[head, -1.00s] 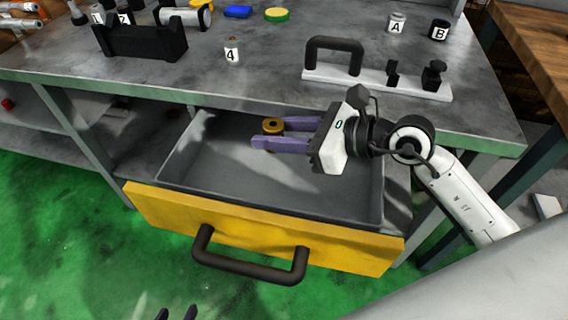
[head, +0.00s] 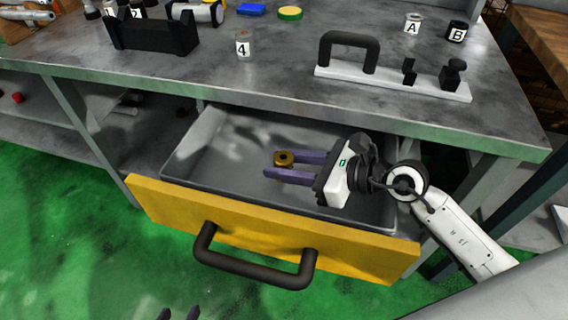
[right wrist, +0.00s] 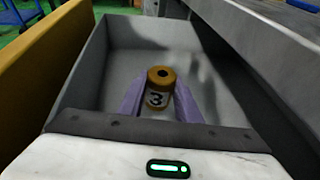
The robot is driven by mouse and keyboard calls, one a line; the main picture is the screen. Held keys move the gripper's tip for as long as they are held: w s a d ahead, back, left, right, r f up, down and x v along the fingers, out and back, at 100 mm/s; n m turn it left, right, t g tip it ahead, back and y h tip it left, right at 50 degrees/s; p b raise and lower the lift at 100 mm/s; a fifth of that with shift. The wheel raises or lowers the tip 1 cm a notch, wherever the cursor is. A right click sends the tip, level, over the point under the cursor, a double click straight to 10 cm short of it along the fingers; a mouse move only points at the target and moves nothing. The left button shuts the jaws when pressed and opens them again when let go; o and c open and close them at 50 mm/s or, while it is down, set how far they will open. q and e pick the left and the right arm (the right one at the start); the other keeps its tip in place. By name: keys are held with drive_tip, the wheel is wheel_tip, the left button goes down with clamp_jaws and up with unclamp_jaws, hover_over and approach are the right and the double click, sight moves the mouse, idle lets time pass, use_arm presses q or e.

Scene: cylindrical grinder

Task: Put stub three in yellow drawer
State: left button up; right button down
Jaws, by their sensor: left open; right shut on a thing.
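The yellow drawer (head: 270,229) is pulled out below the bench, its grey tray open at the top. Stub three (head: 283,158) is a small piece with a brass-coloured top and a hole in it. In the right wrist view stub three (right wrist: 160,88) stands upright and shows the label 3. My right gripper (head: 290,166) is shut on it, with a purple finger on each side, inside the drawer's outline. I cannot tell whether its base touches the tray floor. Only the dark fingertips of my left gripper (head: 178,314) show at the bottom edge, open and empty.
The bench front edge (head: 330,124) overhangs the drawer's back. The tray's left part is clear.

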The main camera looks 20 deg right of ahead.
drive_tip(key=shift+f+b, duration=0.35)
drive_tip(key=shift+f, duration=0.1)
drive_tip(key=c, duration=1.3)
unclamp_jaws()
drive_tip(key=shift+f, duration=0.1)
drive_tip(key=shift+s+d+r+p, duration=0.1)
drive_tip(key=shift+r+p, duration=0.45)
drive_tip(key=shift+r, duration=0.25)
drive_tip(key=v, duration=1.1)
drive_tip(key=shift+s+d, duration=0.2)
drive_tip(key=shift+s, duration=0.05)
drive_tip(key=shift+f, duration=0.1)
